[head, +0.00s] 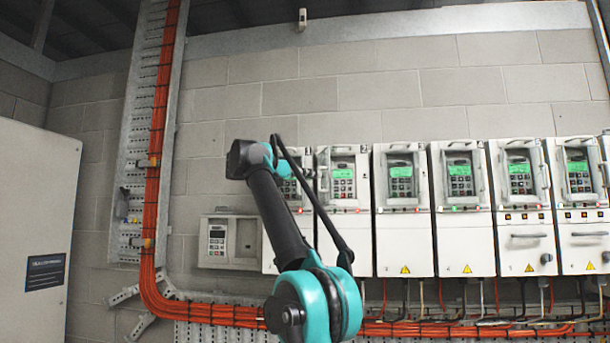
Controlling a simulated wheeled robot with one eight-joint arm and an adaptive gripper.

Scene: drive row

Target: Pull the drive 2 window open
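Drive 2 (343,230) is a white wall-mounted unit, second from the left in the row, with a dark 2 above its top right corner. Its window (344,178) is a clear framed cover over a green display and dark keypad. The window looks closed, though its exact angle is hard to tell. My arm rises in front of the leftmost drive, and its teal wrist is at upper left of drive 2. My gripper's fingers cannot be made out against the wrist and the first drive. I see no clear contact with the window.
Several similar drives (403,235) continue to the right. The leftmost drive (292,190) is partly behind my arm. A small grey panel (228,240) is left of it. Orange cables (157,150) run down and along below the drives. A grey cabinet (35,220) stands at far left.

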